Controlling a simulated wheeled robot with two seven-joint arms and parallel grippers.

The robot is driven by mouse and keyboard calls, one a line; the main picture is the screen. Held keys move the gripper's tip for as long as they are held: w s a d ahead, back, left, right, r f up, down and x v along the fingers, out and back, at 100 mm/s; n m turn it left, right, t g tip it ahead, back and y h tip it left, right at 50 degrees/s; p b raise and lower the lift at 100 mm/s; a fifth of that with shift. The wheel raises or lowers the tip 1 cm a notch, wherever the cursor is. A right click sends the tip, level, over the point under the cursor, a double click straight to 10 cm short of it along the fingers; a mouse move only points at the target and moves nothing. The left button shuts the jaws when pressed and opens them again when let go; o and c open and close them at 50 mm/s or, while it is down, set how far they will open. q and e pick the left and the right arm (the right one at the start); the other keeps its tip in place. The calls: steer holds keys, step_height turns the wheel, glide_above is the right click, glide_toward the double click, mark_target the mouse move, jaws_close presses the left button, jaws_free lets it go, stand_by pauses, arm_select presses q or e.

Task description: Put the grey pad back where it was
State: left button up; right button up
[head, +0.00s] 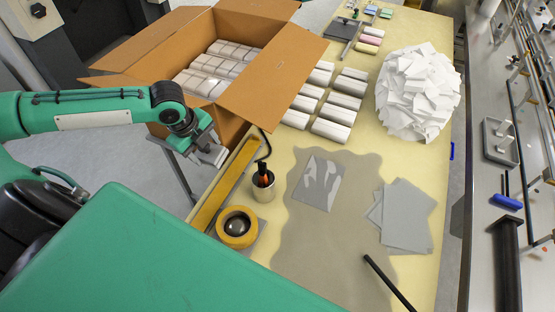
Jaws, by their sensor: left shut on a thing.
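My left gripper (206,145) reaches in from the left, beside the open carton and above the table's left edge. It is shut on a small pale grey piece (214,156), which looks like the grey pad; the fingers partly hide it. The piece hangs clear of the tabletop, as far as I can tell. Small green and blue pads (371,10) lie at the table's far end, by a dark grey plate (342,28). My right gripper is not in view.
The carton (270,85) holds white packs. White packs (332,130), a heap of white wrappers (420,90), grey sheets (408,215), a tape roll (237,227) and a metal cup (263,185) occupy the table. A black rod (388,283) lies at the front. A conveyor line runs along the right.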

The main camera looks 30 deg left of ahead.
arm_select(q)
steer(key=w+d+p, duration=0.5)
steer(key=w+d, duration=0.7)
steer(key=x, duration=0.3)
steer(key=p+x, duration=0.1)
steer(key=x, duration=0.5)
steer(key=shift+s+d+f, duration=0.1)
steer(key=shift+s+d, duration=0.2)
steer(key=shift+w+d+f, duration=0.1)
steer(key=shift+w+f, duration=0.05)
steer(key=shift+f, duration=0.45)
steer(key=shift+w+d+f+p, duration=0.1)
steer(key=shift+d+f+p, duration=0.1)
steer(key=shift+p, duration=0.3)
steer(key=shift+w+r+g+y+p, duration=0.15)
steer(key=shift+r+g+y+p, duration=0.4)
steer(key=shift+p, duration=0.7)
steer(key=shift+d+f+g+y+p, duration=0.1)
steer(key=shift+f+g+y+p, duration=0.1)
steer(key=shift+g+y+p, duration=0.25)
step_height(320, 180, down, 3)
steer(key=shift+r, duration=0.15)
steer(key=shift+f, duration=0.4)
